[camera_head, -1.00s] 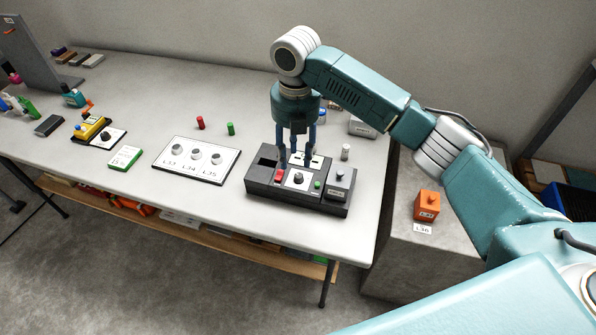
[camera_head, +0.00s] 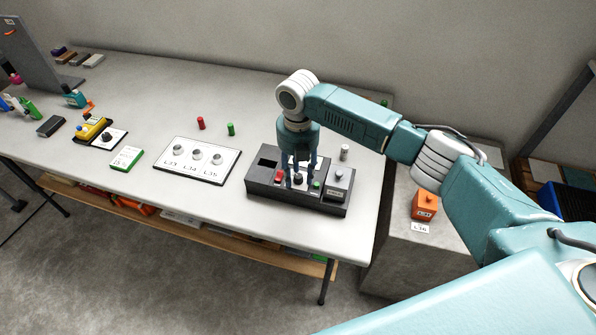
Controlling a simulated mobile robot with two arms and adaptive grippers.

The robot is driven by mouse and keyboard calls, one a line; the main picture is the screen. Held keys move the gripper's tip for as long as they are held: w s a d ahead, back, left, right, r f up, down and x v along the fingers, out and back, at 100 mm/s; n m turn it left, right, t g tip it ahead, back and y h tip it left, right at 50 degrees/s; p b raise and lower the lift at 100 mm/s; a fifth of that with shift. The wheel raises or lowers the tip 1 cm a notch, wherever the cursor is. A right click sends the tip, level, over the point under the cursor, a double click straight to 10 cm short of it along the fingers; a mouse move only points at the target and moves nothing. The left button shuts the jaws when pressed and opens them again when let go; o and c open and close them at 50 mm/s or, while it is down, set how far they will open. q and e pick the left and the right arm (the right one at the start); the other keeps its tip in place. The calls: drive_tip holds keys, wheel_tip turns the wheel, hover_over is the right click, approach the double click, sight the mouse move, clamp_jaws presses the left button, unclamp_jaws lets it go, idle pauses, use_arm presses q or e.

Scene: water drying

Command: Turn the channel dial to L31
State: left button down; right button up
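The black console (camera_head: 262,184) sits on the table near its right end. A dark round dial (camera_head: 298,179) stands on a white plate in its middle, between a red button (camera_head: 279,175) and a green button (camera_head: 316,184). My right gripper (camera_head: 300,182) points straight down over the console. Its fingers are apart, one on each side of the dial, with a gap visible. I cannot tell whether they touch it. The dial's markings are too small to read and partly hidden by the fingers. My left gripper is not in view.
A white board (camera_head: 218,175) with three knobs labelled L33, L34 and L35 lies left of the console. Red (camera_head: 200,123) and green (camera_head: 231,129) cylinders stand behind it. A grey cylinder (camera_head: 344,152) stands behind the console. An orange block (camera_head: 425,203) sits on a side stand.

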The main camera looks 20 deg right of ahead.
clamp_jaws()
drive_tip(key=shift+r+m+p, duration=0.15)
drive_tip(key=shift+m+p, duration=0.75)
drive_tip(key=shift+p, duration=0.2)
drive_tip(key=m+p, duration=0.3)
drive_tip(key=shift+a, duration=0.1)
drive_tip(key=m+p, duration=0.3)
drive_tip(key=m, duration=0.1)
drive_tip(key=shift+m, duration=0.3)
drive_tip(key=shift+m+p, duration=0.6)
drive_tip(key=shift+m, duration=0.6)
